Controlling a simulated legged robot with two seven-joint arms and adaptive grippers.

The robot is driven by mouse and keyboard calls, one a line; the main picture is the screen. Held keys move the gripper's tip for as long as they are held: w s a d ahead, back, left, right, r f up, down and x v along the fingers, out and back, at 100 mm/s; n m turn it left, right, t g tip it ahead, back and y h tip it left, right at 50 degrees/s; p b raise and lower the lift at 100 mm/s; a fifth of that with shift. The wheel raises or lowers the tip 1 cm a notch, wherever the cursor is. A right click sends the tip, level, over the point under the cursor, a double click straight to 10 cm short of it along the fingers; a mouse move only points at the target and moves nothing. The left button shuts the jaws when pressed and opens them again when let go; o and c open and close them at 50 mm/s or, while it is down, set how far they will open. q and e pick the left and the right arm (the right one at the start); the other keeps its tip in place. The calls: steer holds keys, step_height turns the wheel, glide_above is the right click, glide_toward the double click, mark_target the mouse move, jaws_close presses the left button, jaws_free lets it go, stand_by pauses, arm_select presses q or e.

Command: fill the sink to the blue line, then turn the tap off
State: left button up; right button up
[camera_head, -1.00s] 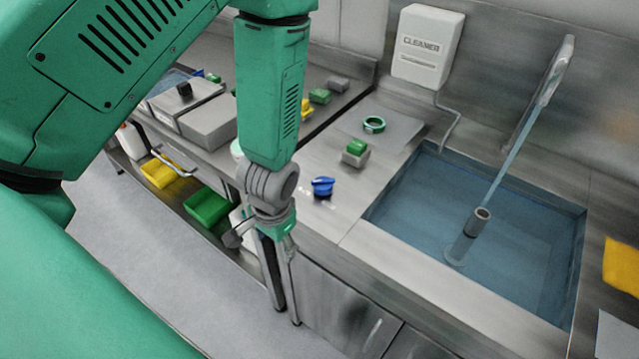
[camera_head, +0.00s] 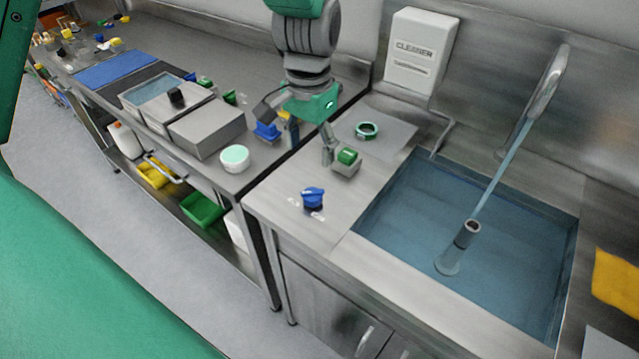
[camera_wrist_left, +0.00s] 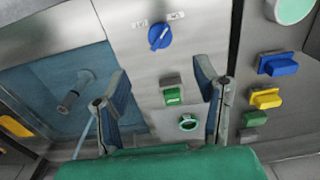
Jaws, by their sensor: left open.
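The sink (camera_head: 400,190) holds blue water (camera_head: 510,260); I cannot make out a blue line. A stream runs from the tap spout (camera_head: 548,85) down to the grey standpipe (camera_head: 468,233), whose top stands above the water. The blue knob (camera_head: 313,197) is on the counter left of the sink; it also shows in the left wrist view (camera_wrist_left: 160,36). My left gripper (camera_head: 309,142) is open and empty, above the counter behind the knob. In the left wrist view its fingers (camera_wrist_left: 160,78) are spread, with the knob beyond them. My right gripper is out of view.
A green-topped block (camera_head: 347,157) and a green ring (camera_head: 367,130) are on the counter near my left gripper. A cleaner dispenser (camera_head: 422,50) hangs on the wall. Metal boxes (camera_head: 207,132) and a round white tub (camera_head: 234,158) stand on the left bench.

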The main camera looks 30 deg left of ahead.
mark_target(313, 194)
arm_select(q)
step_height(313, 194, down, 14)
steer(key=shift+w+r+b, duration=0.1)
steer(key=shift+r+b, duration=0.15)
steer(key=shift+b, duration=0.4)
steer(key=c, duration=1.2)
